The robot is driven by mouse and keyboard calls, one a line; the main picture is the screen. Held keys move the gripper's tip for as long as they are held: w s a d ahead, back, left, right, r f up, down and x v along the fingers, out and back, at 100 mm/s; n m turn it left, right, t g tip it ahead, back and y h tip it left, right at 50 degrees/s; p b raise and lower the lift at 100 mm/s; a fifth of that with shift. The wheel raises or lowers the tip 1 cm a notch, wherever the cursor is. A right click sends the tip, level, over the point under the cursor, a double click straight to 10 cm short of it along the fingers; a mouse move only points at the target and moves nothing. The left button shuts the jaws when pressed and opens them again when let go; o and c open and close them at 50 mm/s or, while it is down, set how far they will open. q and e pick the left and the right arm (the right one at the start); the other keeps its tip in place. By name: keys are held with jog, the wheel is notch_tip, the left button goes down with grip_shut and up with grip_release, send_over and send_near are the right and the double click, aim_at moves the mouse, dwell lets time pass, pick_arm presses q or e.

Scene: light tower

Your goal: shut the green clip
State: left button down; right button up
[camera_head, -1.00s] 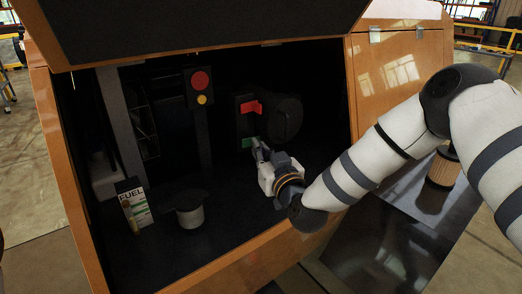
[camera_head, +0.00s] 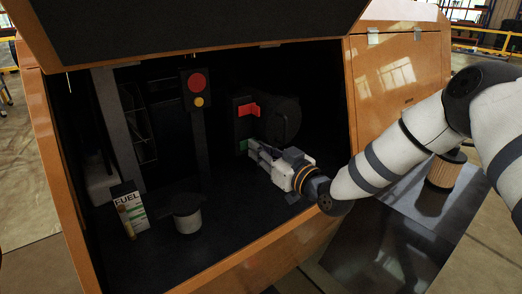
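The green clip (camera_head: 242,146) is a small green piece at the bottom of a dark box inside the orange cabinet. My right gripper (camera_head: 252,149) reaches in from the right, its fingertips close beside the clip's right side. The fingers partly cover that area, and I cannot tell whether they touch the clip. Their gap is too small and dark to tell open from shut. How far the clip stands open is also unclear. Above it a red clip (camera_head: 249,109) sticks out to the right. My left gripper is not in view.
A dark round cylinder (camera_head: 281,120) sits right of the clips. A post with a red and a yellow button (camera_head: 197,84) stands left. A fuel box (camera_head: 130,209) and a capped filler neck (camera_head: 188,221) are on the cabinet floor. The raised lid (camera_head: 200,25) hangs above.

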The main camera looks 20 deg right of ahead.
jog(key=shift+s, duration=0.15)
jog(key=v, duration=1.1)
jog(key=shift+s+d, duration=0.2)
jog(key=shift+s, duration=0.15)
